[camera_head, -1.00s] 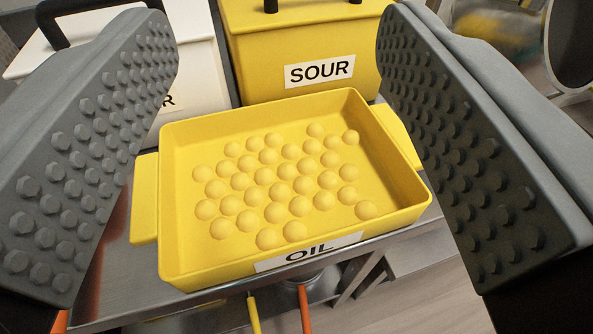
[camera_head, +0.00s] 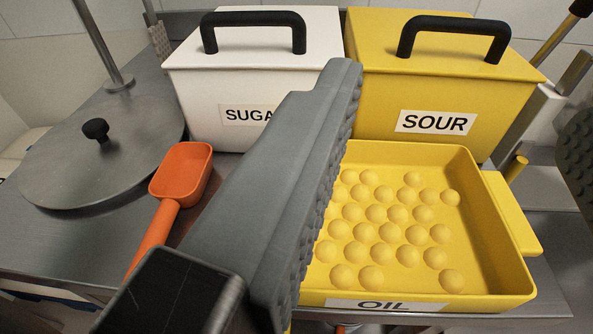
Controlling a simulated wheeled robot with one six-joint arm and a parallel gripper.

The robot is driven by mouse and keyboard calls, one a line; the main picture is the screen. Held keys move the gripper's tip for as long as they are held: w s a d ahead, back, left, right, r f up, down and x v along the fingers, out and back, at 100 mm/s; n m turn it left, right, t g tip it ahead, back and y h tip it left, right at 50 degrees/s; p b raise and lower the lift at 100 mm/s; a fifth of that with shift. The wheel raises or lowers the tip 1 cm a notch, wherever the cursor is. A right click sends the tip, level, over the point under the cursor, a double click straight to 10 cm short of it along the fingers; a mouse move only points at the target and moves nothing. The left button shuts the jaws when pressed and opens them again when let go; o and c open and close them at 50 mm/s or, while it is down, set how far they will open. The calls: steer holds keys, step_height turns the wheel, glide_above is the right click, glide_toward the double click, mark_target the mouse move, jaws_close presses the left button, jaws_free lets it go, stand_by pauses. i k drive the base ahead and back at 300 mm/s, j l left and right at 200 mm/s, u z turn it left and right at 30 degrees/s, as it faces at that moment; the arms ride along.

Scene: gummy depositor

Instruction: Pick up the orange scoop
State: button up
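The orange scoop (camera_head: 182,172) lies on the metal counter left of my gripper, its bowl toward the white box and its handle pointing down-left toward the front edge. The lower end of the handle meets the dark part of my gripper in the picture. My gripper (camera_head: 458,110) is open and empty. Its left finger crosses the middle of the view, right of the scoop. Its right finger shows only partly at the right edge. The yellow OIL tray (camera_head: 512,232), holding many yellow balls, sits between the fingers in the picture, partly hidden by the left finger.
A white SUGAR box (camera_head: 250,78) and a yellow SOUR box (camera_head: 450,88), both with black handles, stand behind the scoop and tray. A round metal lid (camera_head: 75,165) with a black knob lies at the left. Bare counter shows around the lid.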

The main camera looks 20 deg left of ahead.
mark_target(180, 180)
steer(key=u, duration=0.9)
